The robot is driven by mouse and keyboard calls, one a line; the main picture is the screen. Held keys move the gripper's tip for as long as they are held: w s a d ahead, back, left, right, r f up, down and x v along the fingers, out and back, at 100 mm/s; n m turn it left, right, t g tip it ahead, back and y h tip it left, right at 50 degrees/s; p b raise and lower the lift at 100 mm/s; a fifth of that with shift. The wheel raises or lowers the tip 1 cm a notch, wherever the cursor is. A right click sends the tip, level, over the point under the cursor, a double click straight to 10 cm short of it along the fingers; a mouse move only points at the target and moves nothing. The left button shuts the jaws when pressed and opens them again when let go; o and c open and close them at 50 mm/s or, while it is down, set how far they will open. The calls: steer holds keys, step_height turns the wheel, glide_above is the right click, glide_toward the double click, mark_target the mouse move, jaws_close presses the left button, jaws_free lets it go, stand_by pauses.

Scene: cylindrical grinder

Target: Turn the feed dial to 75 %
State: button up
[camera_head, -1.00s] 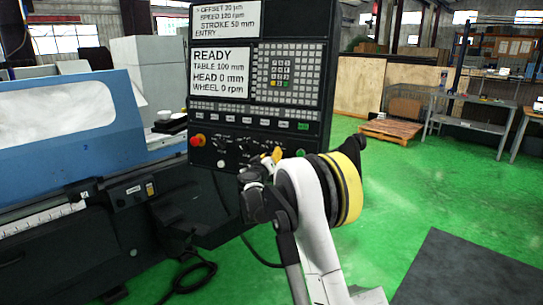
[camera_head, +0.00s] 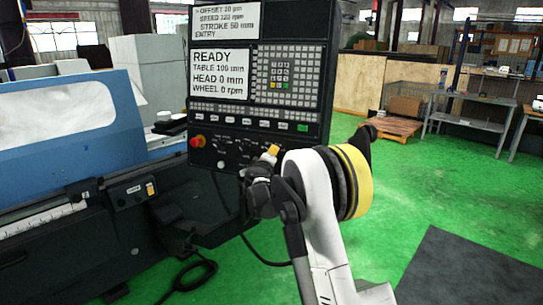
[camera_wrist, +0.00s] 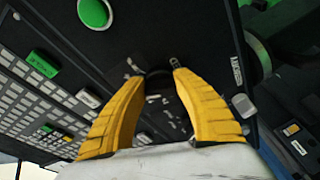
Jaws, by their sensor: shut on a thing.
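A black dial (camera_wrist: 158,84) on the control panel sits between the yellow fingers of my gripper (camera_wrist: 157,74) in the wrist view. The fingers are closed around it, one on each side. Its pointer and scale are too dark and small to read. In the head view my gripper (camera_head: 270,153) is at the lower right of the control panel (camera_head: 213,172). My gripper and arm hide the dial there, so I cannot confirm from its label that it is the feed dial.
A red stop button (camera_head: 196,141) is at the panel's lower left. A round green button (camera_wrist: 94,12) lies beside the held dial. The display (camera_head: 219,74) reads READY, with wheel 0 rpm. Green floor to the right is open around a dark mat (camera_head: 468,268).

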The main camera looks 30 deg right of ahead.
stand_by(0.3)
steer(key=o, duration=1.2)
steer(key=shift+c, duration=0.2)
steer(key=v, duration=1.2)
